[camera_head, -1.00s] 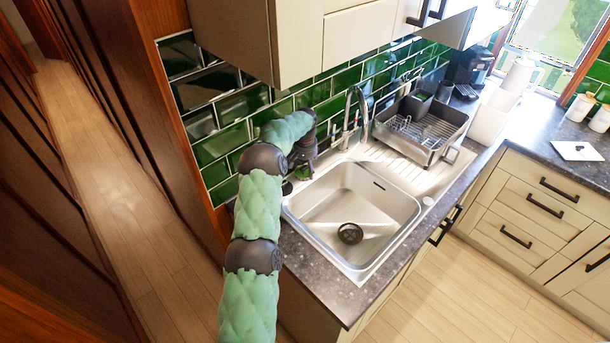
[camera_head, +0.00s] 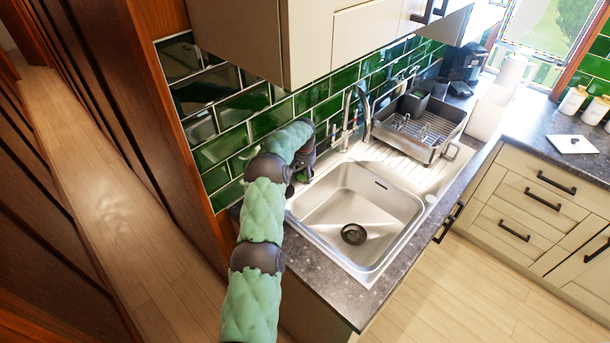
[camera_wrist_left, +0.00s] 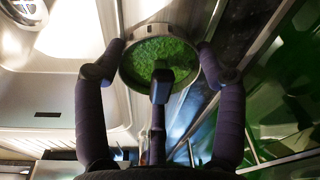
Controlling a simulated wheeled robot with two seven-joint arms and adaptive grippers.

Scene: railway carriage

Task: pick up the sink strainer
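In the left wrist view, a round thing with a metal rim and a green, rough-looking middle (camera_wrist_left: 155,52) lies between the fingertips. A dark stem with a blunt head stands in front of it. It seems to be the sink strainer, though I cannot be sure. My left gripper (camera_wrist_left: 160,58) is open, its fingers on either side of the rim; whether they touch it is unclear. In the head view this gripper (camera_head: 300,176) is at the sink's back left corner, and the round thing is hidden. My right gripper is not in view.
The steel sink (camera_head: 342,205) is empty apart from the dark round drain (camera_head: 353,234) in its floor. The tap (camera_head: 347,120) and a dish rack (camera_head: 425,115) stand right of my gripper. Green tiles (camera_head: 240,120) are close behind, and a wall cabinet (camera_head: 250,35) hangs above.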

